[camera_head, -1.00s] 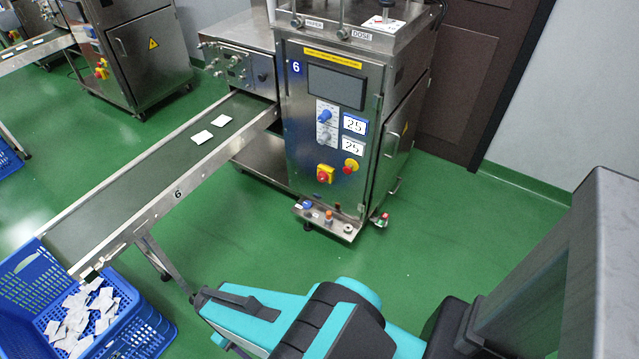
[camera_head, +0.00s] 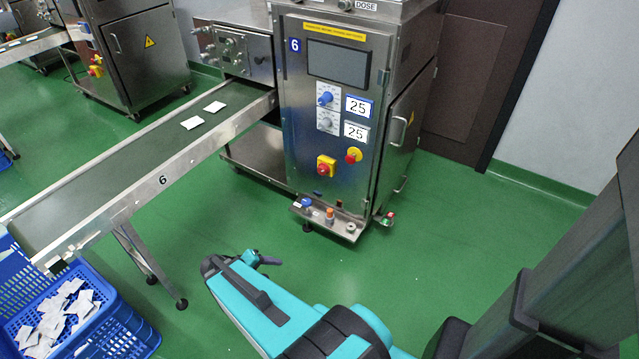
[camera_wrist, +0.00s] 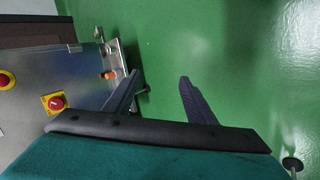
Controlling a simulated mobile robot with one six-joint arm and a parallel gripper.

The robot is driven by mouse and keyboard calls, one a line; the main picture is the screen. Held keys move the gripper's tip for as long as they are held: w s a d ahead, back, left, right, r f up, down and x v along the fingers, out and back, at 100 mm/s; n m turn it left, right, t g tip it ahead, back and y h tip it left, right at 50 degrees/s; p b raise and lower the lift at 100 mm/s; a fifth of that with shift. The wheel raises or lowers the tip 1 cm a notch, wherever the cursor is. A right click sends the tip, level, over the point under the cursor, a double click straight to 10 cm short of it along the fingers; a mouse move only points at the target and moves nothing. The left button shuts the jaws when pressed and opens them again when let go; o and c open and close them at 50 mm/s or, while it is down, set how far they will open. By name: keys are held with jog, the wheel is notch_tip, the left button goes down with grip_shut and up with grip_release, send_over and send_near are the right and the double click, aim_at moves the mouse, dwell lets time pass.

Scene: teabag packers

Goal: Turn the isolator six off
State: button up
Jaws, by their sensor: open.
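Machine number 6 (camera_head: 338,130) stands upright in the middle of the head view, a steel cabinet with a dark screen. Its isolator (camera_head: 325,168), a red knob on a yellow square plate, sits low on the front panel. The isolator also shows at the left of the wrist view (camera_wrist: 56,103), turned sideways. A red button on a round yellow base (camera_head: 353,155) is to its right. My gripper (camera_head: 268,259) is low in front of the machine, apart from it. In the wrist view my gripper's two fingers (camera_wrist: 160,90) are spread with nothing between them, over green floor.
A conveyor (camera_head: 110,185) with two teabags runs left from the machine. A blue crate (camera_head: 120,325) of teabags stands at its end. A small steel ledge (camera_head: 328,222) with coloured knobs juts from the machine's foot. Green floor is clear in front and to the right.

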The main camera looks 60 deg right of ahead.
jog(key=w+d+r+m+t+h+b, duration=0.1)
jog(key=w+d+h+b, duration=0.15)
jog(key=d+b, duration=0.4)
jog(key=w+d+r+m+h+b, duration=0.1)
jog(key=w+d+m+h+b, duration=0.15)
jog(key=d, duration=0.65)
jog(key=m+t+h+b, duration=0.1)
jog(key=h+b, duration=0.4)
jog(key=b, duration=0.5)
send_near(321, 172)
jog(key=shift+a, duration=2.45)
jog(key=d+b, duration=0.3)
jog(key=d, duration=0.9)
jog(key=shift+d+f+b, duration=0.1)
jog(key=shift+d+b, duration=0.2)
jog(key=shift+d, duration=0.6)
